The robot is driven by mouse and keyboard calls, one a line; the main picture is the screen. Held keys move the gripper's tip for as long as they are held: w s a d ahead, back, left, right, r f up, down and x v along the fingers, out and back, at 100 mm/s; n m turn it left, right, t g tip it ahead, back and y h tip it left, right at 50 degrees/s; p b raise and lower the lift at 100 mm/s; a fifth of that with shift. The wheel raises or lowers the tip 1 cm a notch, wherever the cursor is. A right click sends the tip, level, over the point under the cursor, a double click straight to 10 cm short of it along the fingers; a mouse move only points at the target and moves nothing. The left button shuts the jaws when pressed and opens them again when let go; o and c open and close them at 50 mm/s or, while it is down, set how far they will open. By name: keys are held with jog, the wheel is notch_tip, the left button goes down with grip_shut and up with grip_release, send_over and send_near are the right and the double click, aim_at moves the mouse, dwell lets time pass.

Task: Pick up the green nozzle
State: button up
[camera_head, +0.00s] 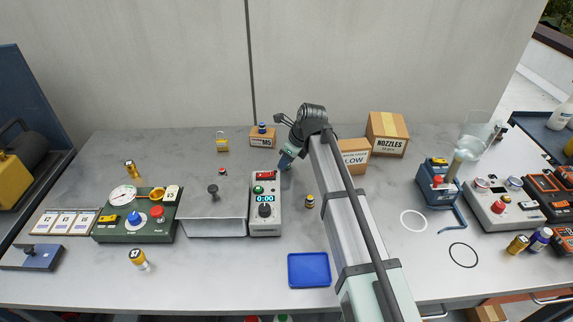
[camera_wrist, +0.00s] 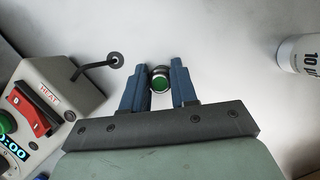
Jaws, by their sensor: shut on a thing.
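The green nozzle (camera_wrist: 160,82) shows in the wrist view as a small round piece with a green face and a dark rim. My gripper (camera_wrist: 160,75) is shut on it, with one blue finger on each side. In the head view my gripper (camera_head: 286,162) is low over the table, behind the timer box. The nozzle cannot be made out there. Whether it touches the table is unclear.
The HEAT timer box (camera_head: 265,205) stands close by; its red switch (camera_wrist: 32,108) shows at left in the wrist view. A pale labelled cylinder (camera_wrist: 300,53) is at right there. Cardboard boxes (camera_head: 387,133) stand at the back. A blue tray (camera_head: 309,270) lies in front.

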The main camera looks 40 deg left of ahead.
grip_shut()
